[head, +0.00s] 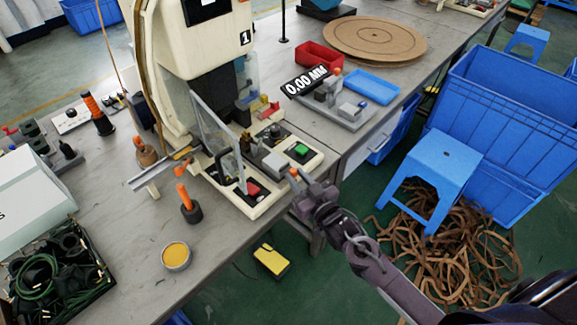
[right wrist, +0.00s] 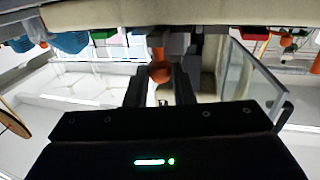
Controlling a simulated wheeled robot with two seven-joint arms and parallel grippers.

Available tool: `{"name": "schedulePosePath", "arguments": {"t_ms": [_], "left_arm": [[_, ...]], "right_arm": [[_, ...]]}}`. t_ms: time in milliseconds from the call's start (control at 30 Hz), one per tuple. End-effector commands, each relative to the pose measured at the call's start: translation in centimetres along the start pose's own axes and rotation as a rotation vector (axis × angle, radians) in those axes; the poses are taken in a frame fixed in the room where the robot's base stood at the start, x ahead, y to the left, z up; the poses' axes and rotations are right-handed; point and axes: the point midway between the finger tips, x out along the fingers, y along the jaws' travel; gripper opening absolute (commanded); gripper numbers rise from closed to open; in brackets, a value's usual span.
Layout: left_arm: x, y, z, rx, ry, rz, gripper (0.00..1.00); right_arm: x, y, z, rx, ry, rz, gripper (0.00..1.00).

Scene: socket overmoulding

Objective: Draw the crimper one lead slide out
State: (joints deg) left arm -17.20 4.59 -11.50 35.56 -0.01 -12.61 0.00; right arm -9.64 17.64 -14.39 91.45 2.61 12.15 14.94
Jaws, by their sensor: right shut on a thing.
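The crimper (head: 185,60) is a cream machine marked 1 on the bench, with a clear guard (head: 215,135) and a base carrying a red and a green button (head: 302,150). My right gripper (head: 299,182) is at the front right edge of this base. It is shut on an orange knob (head: 293,173), which also shows between the fingers in the right wrist view (right wrist: 160,72). My left gripper is not in view.
A gauge stand (head: 345,112) showing 0.00 MM, a red bin (head: 319,57) and a blue tray (head: 372,86) stand to the right. A blue stool (head: 440,160) stands on the floor beside brown strips (head: 450,250). A yellow tin (head: 176,256) stands front left.

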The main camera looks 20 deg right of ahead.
Motion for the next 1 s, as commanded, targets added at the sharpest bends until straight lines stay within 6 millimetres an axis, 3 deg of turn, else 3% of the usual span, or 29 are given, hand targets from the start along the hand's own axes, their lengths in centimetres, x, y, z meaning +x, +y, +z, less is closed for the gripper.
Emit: {"name": "schedulePosePath", "arguments": {"t_ms": [233,267,400,767,1000], "left_arm": [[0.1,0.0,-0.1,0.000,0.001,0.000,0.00],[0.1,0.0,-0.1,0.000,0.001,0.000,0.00],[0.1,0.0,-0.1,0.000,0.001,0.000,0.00],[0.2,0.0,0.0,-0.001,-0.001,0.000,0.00],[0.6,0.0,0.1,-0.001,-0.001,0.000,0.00]], "right_arm": [[-0.2,0.1,0.4,-0.001,-0.006,0.002,0.00],[-0.2,0.1,0.4,-0.001,-0.006,0.002,0.25],[-0.1,0.1,0.4,-0.001,-0.005,0.002,0.44],[-0.5,0.1,0.3,-0.001,-0.004,0.001,0.45],[-4.2,0.1,0.5,-0.001,-0.007,0.001,0.45]]}}
